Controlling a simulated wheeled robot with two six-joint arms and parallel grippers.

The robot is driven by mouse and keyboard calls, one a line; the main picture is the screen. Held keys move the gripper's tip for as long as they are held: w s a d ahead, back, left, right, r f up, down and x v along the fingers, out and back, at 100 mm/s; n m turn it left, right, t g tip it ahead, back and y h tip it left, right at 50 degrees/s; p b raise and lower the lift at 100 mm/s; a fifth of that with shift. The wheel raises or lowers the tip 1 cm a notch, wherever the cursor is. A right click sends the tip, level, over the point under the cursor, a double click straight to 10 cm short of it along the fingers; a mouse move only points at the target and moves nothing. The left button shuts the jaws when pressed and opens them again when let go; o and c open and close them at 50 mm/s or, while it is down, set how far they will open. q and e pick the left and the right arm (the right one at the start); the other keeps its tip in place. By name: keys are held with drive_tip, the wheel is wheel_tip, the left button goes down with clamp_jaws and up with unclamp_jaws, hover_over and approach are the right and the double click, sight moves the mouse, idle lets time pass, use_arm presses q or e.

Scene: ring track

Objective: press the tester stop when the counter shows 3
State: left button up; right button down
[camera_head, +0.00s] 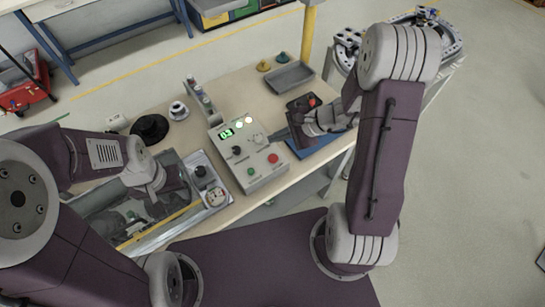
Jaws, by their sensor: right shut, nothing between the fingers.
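The tester (246,156) is a light grey box on the table, with a green display (226,134) whose small digits look like 03. Its sloped face has knobs, lit lamps, a green button (250,171) and a red button (273,158) near the front edge. My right gripper (283,136) is shut and empty, just right of the tester and behind the red button. Whether it touches the box cannot be told. My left gripper (150,203) is over the grey tray at the left; its fingers are too unclear to judge.
A grey tray (208,162) with parts lies left of the tester. A dark box with a red mushroom button (312,101) and a blue mat (318,145) are by my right wrist.

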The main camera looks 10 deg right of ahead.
sight(276, 158)
wheel_tip(276, 158, down, 8)
drive_tip(key=b, duration=0.5)
drive_tip(key=shift+r+b, duration=0.2)
drive_tip(key=shift+b, duration=0.1)
drive_tip(key=shift+s+d+f, duration=0.1)
drive_tip(key=shift+f, duration=0.05)
drive_tip(key=shift+f+b, duration=0.1)
drive_tip(key=shift+b, duration=0.25)
idle(1.0)
drive_tip(key=shift+f+b, duration=0.3)
drive_tip(key=shift+b, duration=0.2)
drive_tip(key=shift+f+b, duration=0.6)
drive_tip(key=shift+b, duration=0.1)
idle(0.5)
drive_tip(key=shift+r, duration=0.15)
drive_tip(key=shift+r+p, duration=0.75)
drive_tip(key=shift+r, duration=0.15)
